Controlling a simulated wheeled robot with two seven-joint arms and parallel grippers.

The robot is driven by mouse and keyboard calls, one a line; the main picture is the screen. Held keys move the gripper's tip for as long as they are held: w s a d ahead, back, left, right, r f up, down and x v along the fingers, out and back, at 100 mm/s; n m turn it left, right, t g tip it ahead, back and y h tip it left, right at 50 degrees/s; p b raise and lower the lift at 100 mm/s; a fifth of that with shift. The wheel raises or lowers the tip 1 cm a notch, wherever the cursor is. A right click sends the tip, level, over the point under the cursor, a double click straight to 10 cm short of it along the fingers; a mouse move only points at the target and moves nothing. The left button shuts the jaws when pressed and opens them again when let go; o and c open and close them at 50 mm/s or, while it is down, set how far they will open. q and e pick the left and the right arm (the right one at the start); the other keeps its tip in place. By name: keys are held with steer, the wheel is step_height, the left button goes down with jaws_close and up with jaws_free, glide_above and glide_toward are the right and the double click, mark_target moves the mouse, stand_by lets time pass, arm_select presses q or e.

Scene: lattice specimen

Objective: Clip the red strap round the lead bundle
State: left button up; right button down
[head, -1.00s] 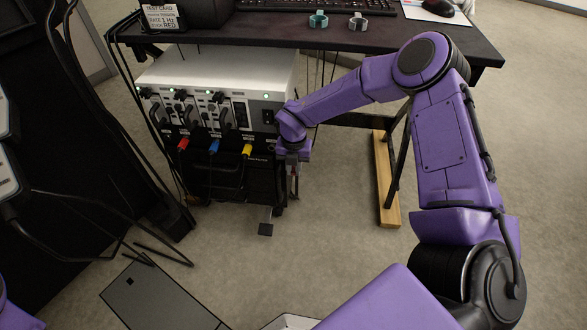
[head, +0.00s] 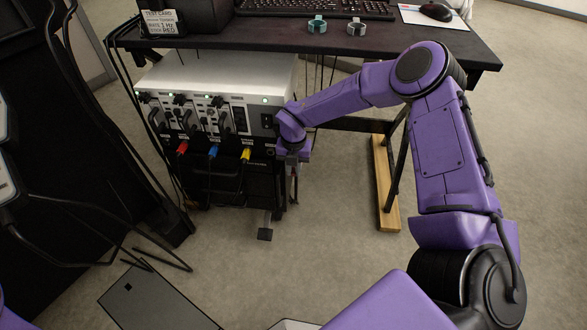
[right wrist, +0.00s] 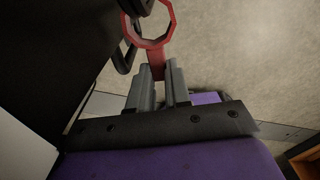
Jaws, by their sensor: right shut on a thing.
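The red strap (right wrist: 167,22) is an angular ring with a short tab. My right gripper (right wrist: 160,78) is shut on that tab, with one grey finger on each side. Black leads (right wrist: 124,58) lie beside and behind the ring at its left. I cannot tell whether they run through it. In the head view my right gripper (head: 293,178) hangs low at the right front corner of the white instrument, close to dark cables, and the strap hardly shows there. My left gripper is out of view.
The white instrument (head: 165,75) has red, blue and yellow plugs (head: 213,151) on its front. A teal strap (head: 317,26) and a grey strap (head: 356,28) lie on the desk (head: 420,45) above. A wooden desk foot (head: 386,190) stands to the right, with open floor beyond.

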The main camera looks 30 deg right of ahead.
mark_target(294, 169)
steer(key=shift+w+d+r, duration=0.1)
steer(key=shift+w+d, duration=0.25)
stand_by(0.6)
steer(key=c, duration=0.5)
jaws_free()
step_height(294, 169, up, 5)
steer(key=p, duration=0.4)
